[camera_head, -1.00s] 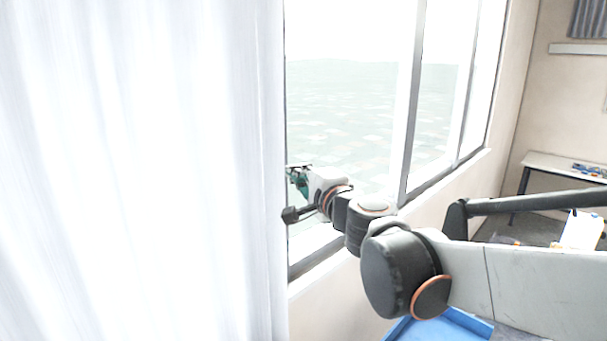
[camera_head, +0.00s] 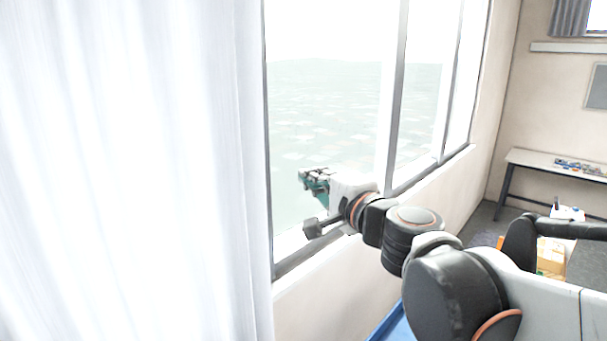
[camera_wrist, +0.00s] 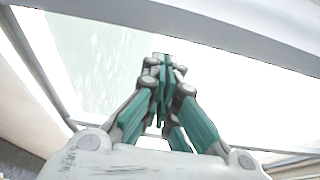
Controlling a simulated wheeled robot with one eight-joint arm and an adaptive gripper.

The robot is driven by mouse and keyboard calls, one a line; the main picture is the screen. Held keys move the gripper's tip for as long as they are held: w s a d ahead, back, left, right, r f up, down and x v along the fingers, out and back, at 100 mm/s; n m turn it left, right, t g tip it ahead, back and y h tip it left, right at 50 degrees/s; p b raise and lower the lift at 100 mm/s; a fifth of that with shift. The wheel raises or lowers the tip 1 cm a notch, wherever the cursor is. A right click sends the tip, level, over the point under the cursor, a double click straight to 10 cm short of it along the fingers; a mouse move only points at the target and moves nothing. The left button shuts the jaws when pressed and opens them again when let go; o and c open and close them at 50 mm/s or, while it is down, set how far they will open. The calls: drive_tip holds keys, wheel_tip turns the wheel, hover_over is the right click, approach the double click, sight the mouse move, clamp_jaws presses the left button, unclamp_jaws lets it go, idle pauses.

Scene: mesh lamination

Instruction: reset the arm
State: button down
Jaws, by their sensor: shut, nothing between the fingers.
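My gripper (camera_head: 314,178) is at the end of my arm, in front of the window near the curtain's edge in the head view. In the wrist view my gripper (camera_wrist: 163,62) shows its green and grey fingers drawn together with nothing between them. The window's frame and bright glass lie behind it there. My arm reaches in from the lower right of the head view, bent at its joints.
A white curtain (camera_head: 130,170) fills the left side. The window (camera_head: 330,110) has a ledge below it. A table (camera_head: 540,161) with small items stands at the far right. A cardboard box (camera_head: 551,258) and a blue surface (camera_head: 393,326) show partly behind my arm.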

drive_tip(key=s+d+f+n+g+h+b, duration=0.1)
drive_tip(key=s+f+n+g+b, duration=0.25)
drive_tip(key=f, duration=0.65)
drive_tip(key=s+d+f+n+b, duration=0.25)
drive_tip(key=s+f+b, duration=0.35)
drive_tip(key=f, duration=0.4)
drive_tip(key=s+d+f+n+g+h+b, duration=0.1)
drive_tip(key=s+f+n+g+b, duration=0.2)
drive_tip(key=f+b, duration=0.55)
drive_tip(key=s+d+f+n+g+h+b, duration=0.1)
drive_tip(key=s+d+f+n+h+b, duration=0.1)
drive_tip(key=f, duration=0.8)
drive_tip(key=s+d+f+n+g+h+b, duration=0.1)
drive_tip(key=s+d+f+h+b, duration=0.2)
drive_tip(key=s+d+f+b, duration=0.2)
drive_tip(key=s+d+f, duration=0.2)
drive_tip(key=d+f, duration=0.2)
drive_tip(key=f, duration=0.1)
drive_tip(key=shift+s+d+f+n+h+b, duration=0.2)
drive_tip(key=shift+d+n+h+b, duration=0.1)
drive_tip(key=shift+n+h+b, duration=0.1)
drive_tip(key=shift+g, duration=0.25)
